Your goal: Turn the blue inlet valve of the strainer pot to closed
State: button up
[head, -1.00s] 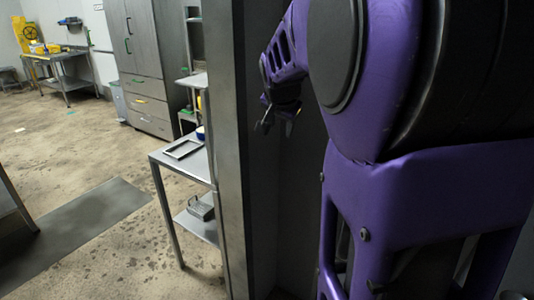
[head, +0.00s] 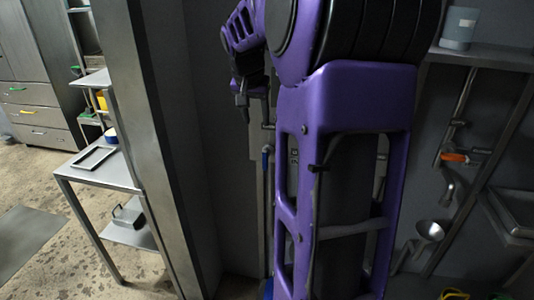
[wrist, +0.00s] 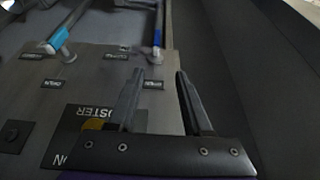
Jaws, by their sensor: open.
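In the wrist view a blue handle or sleeve (wrist: 60,38) sits on a pale rod at upper left, above a grey panel (wrist: 95,65) with small dark label plates. I cannot tell for sure whether both are the inlet valve. My gripper (wrist: 160,73) is open and empty, its fingers pointing at the panel, to the right of the blue piece and apart from it. In the head view my gripper (head: 243,95) hangs near the dark wall. The strainer pot is not clearly seen.
A metal post (head: 150,150) stands left of my arm. A steel side table (head: 75,172) with a tray (head: 94,159) is beyond it. At right are an orange handle (head: 455,158), a metal funnel (head: 430,231) and a shelf with a container (head: 459,28). Open floor lies at left.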

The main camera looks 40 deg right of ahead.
aim_at(265, 150)
jog(key=x, duration=0.5)
jog(key=b+x, duration=0.1)
jog(key=x, duration=0.5)
jog(key=b+x, duration=0.1)
jog(key=x, duration=0.5)
jog(key=shift+s+d+f, duration=0.1)
jog(key=shift+s+d, duration=0.1)
jog(key=shift+d, duration=0.25)
grip_shut()
